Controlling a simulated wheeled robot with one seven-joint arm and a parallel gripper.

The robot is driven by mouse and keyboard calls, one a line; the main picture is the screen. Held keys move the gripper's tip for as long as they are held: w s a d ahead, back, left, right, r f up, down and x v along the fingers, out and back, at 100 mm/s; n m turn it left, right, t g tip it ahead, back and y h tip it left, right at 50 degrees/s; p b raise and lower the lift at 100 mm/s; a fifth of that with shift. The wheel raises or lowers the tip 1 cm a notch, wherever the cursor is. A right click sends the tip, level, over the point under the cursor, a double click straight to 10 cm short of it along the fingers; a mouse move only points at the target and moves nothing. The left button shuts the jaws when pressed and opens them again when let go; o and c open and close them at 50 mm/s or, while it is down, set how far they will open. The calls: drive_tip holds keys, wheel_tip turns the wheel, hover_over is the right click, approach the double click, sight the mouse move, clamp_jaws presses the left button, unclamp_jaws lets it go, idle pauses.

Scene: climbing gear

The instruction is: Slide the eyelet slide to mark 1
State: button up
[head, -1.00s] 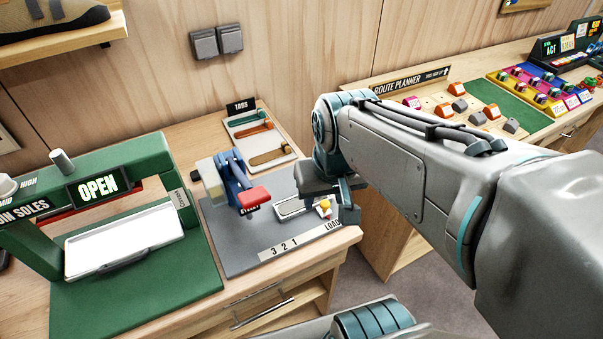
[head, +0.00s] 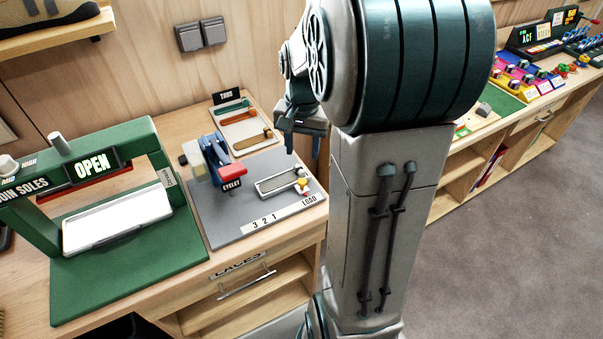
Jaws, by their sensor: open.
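The eyelet slide (head: 278,181) is a pale metal tray on the grey board (head: 230,229), to the right of the blue eyelet press (head: 213,155) with its red handle (head: 231,171). A small yellow and red piece (head: 304,185) stands at the slide's right end, near the LOAD label. A white strip (head: 283,214) along the board's front edge reads 3, 2, 1 and LOAD from left to right. My gripper (head: 302,140) is open and points down above and behind the slide's right end, apart from it. My arm partly covers it.
The green sole press (head: 105,180) with an OPEN sign stands on the left. A TABS board (head: 243,124) with coloured tabs lies behind the eyelet press. A laces drawer (head: 245,280) is below the bench's front edge. My arm covers the bench's right side.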

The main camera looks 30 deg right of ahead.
sight(302, 181)
wheel_tip(302, 181, down, 10)
drive_tip(key=shift+f+p, duration=0.15)
drive_tip(key=shift+p, duration=0.15)
clamp_jaws()
